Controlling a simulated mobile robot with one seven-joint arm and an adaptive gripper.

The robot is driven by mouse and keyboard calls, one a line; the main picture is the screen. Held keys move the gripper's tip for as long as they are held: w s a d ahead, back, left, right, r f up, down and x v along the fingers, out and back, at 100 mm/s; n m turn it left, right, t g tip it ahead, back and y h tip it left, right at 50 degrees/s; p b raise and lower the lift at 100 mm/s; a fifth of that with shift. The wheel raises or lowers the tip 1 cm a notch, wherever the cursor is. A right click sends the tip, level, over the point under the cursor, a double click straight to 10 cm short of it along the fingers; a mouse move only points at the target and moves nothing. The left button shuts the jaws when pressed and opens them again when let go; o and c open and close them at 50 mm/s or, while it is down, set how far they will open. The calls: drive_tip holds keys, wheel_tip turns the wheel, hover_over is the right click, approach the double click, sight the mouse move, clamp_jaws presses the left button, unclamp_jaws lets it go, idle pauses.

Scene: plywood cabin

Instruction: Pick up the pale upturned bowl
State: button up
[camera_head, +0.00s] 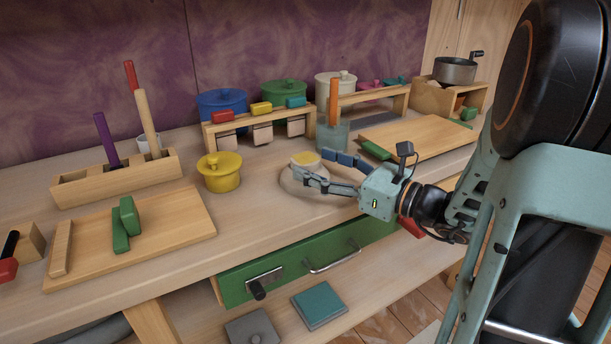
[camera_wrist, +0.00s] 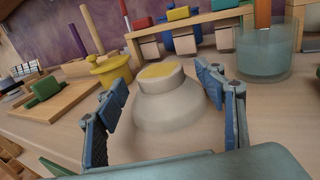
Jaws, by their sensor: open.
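The pale upturned bowl (camera_wrist: 168,108) sits upside down on the bench, with a yellow patch on its raised base. In the head view the bowl (camera_head: 292,180) is partly hidden behind my gripper. My gripper (camera_head: 322,171) is open, low over the bench, and reaches in from the right. In the wrist view the blue-padded fingers of my gripper (camera_wrist: 160,105) stand on either side of the bowl, with visible gaps.
A yellow lidded pot (camera_head: 219,174) stands left of the bowl. A glass (camera_head: 331,137) with an orange stick stands just behind my gripper. A wooden rack (camera_head: 262,127) runs behind. A cutting board (camera_head: 420,136) lies back right. A green drawer (camera_head: 310,262) is below the bench edge.

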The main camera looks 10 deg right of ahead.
sight(294, 155)
drive_tip(key=x, duration=0.3)
drive_tip(key=shift+w+a+b, duration=0.2)
drive_tip(key=shift+b, duration=0.2)
drive_tip(key=shift+r, duration=0.1)
drive_tip(key=c, duration=1.4)
